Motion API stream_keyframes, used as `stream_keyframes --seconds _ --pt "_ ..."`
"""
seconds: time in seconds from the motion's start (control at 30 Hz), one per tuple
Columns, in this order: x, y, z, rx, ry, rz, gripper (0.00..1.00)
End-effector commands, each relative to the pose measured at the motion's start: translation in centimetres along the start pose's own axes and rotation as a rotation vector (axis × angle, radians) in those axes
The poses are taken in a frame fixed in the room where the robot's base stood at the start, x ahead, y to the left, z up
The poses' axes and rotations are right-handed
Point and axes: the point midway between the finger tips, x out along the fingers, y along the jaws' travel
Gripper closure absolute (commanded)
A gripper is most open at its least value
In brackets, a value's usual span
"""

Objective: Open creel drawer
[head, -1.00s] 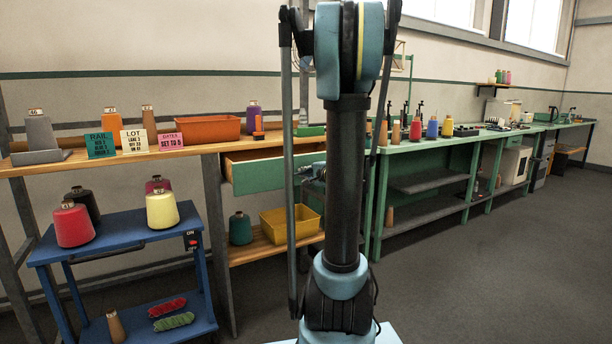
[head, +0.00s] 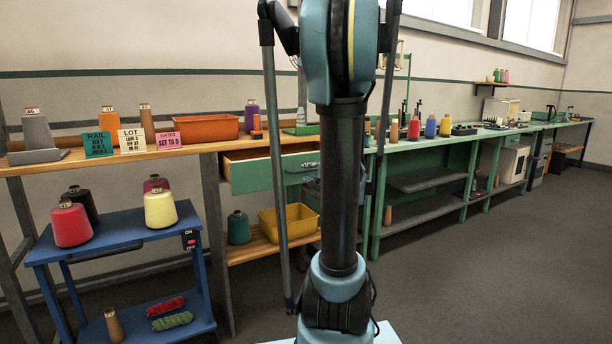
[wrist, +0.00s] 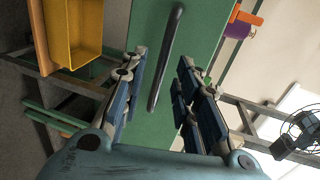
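The creel drawer (head: 258,176) has a green front and stands partly open under the wooden bench top in the head view; its inside shows above the front. Its bar handle (head: 303,168) is on the right part of the front, close to my arm. In the wrist view the green drawer front (wrist: 205,25) fills the middle and the dark handle (wrist: 166,58) runs lengthwise between the fingers. My gripper (wrist: 162,62) is open, with a finger on each side of the handle in the picture and gaps to both. I cannot tell the depth between fingertips and handle. My arm hides my gripper in the head view.
A yellow bin (head: 290,222) sits on the shelf below the drawer; it also shows in the wrist view (wrist: 75,30). A blue cart (head: 125,232) with yarn cones stands at the left. An orange tray (head: 206,128) is on the bench. Open floor lies at right.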

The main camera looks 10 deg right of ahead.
Motion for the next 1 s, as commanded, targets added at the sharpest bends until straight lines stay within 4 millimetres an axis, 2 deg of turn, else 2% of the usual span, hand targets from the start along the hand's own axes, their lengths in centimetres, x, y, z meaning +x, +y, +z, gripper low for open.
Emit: stream_keyframes --seconds 0.3,0.5,0.7,1.0 --pt "-4.2 0.1 -0.1 0.001 0.003 0.0 0.71" --pt "-6.2 0.1 -0.1 0.0 0.004 0.001 0.71" --pt "-7.2 0.1 -0.1 0.0 0.002 0.0 0.71" --pt "-7.3 0.1 0.0 0.0 0.0 0.0 0.71"
